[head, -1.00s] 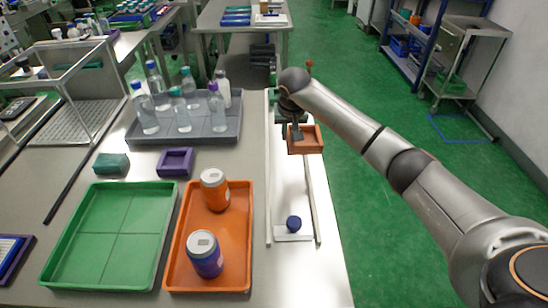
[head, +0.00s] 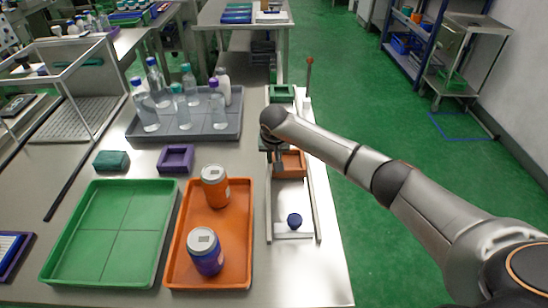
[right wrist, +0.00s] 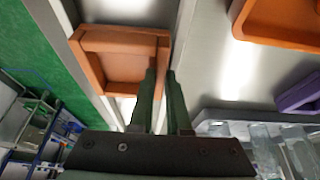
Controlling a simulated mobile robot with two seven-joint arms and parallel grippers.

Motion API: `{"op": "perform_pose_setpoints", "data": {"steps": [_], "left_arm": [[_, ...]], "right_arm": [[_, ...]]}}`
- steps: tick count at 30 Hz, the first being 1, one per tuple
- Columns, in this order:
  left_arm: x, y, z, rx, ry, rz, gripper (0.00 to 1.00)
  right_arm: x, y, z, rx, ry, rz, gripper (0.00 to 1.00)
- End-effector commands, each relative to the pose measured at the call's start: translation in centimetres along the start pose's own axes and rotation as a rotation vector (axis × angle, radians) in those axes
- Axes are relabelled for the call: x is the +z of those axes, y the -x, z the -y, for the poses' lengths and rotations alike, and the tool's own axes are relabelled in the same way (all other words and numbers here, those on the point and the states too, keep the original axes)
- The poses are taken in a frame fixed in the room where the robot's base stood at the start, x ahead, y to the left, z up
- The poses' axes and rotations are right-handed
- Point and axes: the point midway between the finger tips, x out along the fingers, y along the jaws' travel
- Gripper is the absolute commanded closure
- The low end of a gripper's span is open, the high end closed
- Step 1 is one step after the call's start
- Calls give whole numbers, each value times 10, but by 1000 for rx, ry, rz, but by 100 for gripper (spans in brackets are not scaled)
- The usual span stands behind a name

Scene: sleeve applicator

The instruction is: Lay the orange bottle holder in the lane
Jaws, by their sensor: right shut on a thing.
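The orange bottle holder (head: 291,164) is an open square frame; it also fills the upper left of the right wrist view (right wrist: 115,65). My right gripper (head: 279,164) is shut on its wall, seen close in the right wrist view (right wrist: 162,78). The lane (head: 290,197) is a pale strip between two long rails on the right of the table. The holder is level and lines up between the rails, toward the far half. I cannot tell whether it touches the lane floor. My left gripper is out of view.
A green holder (head: 281,92) sits at the lane's far end beside a red-tipped lever (head: 309,64). A purple holder (head: 176,158), a grey bottle tray (head: 180,134), an orange tray (head: 181,272) and a green tray (head: 110,235) lie left.

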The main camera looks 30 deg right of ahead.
Motion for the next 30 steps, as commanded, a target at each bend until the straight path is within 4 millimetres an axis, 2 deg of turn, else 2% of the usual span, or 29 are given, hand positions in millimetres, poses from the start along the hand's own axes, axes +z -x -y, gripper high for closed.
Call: {"op": "perform_pose_setpoints", "data": {"steps": [14,15,22,30], "left_arm": [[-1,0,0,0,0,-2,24],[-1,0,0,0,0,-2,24],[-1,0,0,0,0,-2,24],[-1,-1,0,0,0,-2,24]], "right_arm": [[5,-11,0,1,1,0,100],[6,-12,-1,2,1,2,83],[8,-13,0,2,2,5,57],[10,-14,2,-2,4,8,55]]}}
